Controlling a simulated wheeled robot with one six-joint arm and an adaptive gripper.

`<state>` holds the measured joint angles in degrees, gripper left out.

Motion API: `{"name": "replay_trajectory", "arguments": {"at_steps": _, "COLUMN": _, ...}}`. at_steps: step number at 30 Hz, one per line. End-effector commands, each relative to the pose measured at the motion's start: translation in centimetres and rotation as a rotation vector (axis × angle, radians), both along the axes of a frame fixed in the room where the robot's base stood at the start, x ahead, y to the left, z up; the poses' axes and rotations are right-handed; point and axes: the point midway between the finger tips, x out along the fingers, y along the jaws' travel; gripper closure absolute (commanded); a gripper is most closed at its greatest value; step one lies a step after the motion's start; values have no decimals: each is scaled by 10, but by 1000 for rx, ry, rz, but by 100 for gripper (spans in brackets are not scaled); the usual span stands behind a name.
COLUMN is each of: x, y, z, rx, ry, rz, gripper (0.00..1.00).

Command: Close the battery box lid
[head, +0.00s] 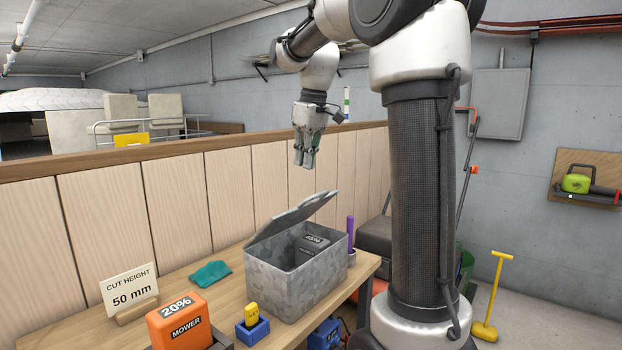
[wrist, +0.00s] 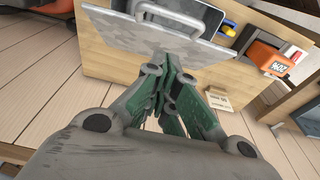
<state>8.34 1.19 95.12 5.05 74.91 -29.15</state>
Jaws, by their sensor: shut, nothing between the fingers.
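The battery box (head: 301,271) is a mottled grey box on the wooden bench, near its right end. Its lid (head: 290,215) is hinged along the back edge and stands tilted up, partly open. Dark blocks, one marked 45%, show inside. In the wrist view the lid (wrist: 185,38) is a grey panel beyond the fingers. My gripper (head: 304,163) hangs above and behind the box with its fingers pointing down, apart from the lid in the head view. Its green-padded fingers (wrist: 172,122) are shut and empty.
On the bench (head: 235,279) are an orange MOWER battery (head: 180,322), a yellow item in a blue holder (head: 253,328), a teal cloth (head: 210,273) and a cut-height card (head: 130,288). A purple cylinder (head: 350,232) stands right of the box. A wood-panelled partition (head: 180,205) runs behind.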

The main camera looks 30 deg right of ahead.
Motion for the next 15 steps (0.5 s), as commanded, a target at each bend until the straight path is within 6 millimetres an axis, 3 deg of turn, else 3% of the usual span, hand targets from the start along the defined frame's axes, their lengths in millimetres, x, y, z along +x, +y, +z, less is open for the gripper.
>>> {"name": "replay_trajectory", "arguments": {"at_steps": 6, "x": -9, "y": -3, "z": -34, "rx": 0, "ry": 0, "rz": -2, "gripper": 100}}
{"name": "replay_trajectory", "arguments": {"at_steps": 15, "x": -19, "y": -7, "z": -49, "rx": 0, "ry": 0, "rz": 0, "gripper": 100}}
